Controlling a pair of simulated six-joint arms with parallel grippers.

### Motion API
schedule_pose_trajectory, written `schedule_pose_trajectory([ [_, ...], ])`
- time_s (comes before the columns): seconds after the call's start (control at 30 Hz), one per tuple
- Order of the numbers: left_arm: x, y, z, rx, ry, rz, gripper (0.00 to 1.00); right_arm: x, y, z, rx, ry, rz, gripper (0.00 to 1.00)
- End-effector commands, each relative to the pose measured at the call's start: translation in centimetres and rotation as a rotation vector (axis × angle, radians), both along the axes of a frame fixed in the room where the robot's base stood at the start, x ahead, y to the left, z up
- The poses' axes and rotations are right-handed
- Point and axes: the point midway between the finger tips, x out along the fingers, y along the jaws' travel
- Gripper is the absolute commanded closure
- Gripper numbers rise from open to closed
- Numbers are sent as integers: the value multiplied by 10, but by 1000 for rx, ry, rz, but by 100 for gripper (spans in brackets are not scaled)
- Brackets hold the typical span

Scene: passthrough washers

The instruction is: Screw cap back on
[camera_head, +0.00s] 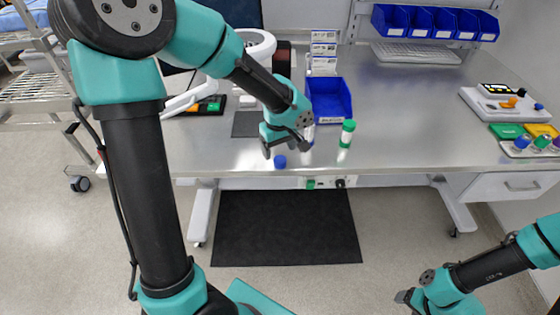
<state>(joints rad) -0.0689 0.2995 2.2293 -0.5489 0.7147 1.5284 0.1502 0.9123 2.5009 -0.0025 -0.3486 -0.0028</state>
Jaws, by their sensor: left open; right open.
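A small blue cap (280,161) lies on the metal table near its front edge. My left gripper (286,149) is open just above and behind the cap, its fingers pointing down; I cannot tell whether it touches the cap. A pale bottle (309,133) stands just right of the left gripper and is partly hidden by it; its top is hard to make out. A bottle with a green cap (347,133) stands upright farther right. My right gripper (404,297) is open and empty, low in front of the table, partly cut off by the bottom edge.
A blue bin (328,98) stands behind the bottles. Several blue bins (435,22) and a keyboard (416,54) are at the back. Trays with coloured caps (522,139) lie at the right edge. The table's middle right (430,115) is clear.

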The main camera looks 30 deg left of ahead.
Motion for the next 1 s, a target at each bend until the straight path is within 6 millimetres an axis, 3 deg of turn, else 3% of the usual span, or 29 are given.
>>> schedule_pose_trajectory([
  [0.47, 4, -2, -49, 1, 3, 0, 25, 0, 0, 0, 0, 0, 0, 36],
  [1.0, 4, -2, -52, 0, 0, 0, 26, 0, 0, 0, 0, 0, 0, 36],
])
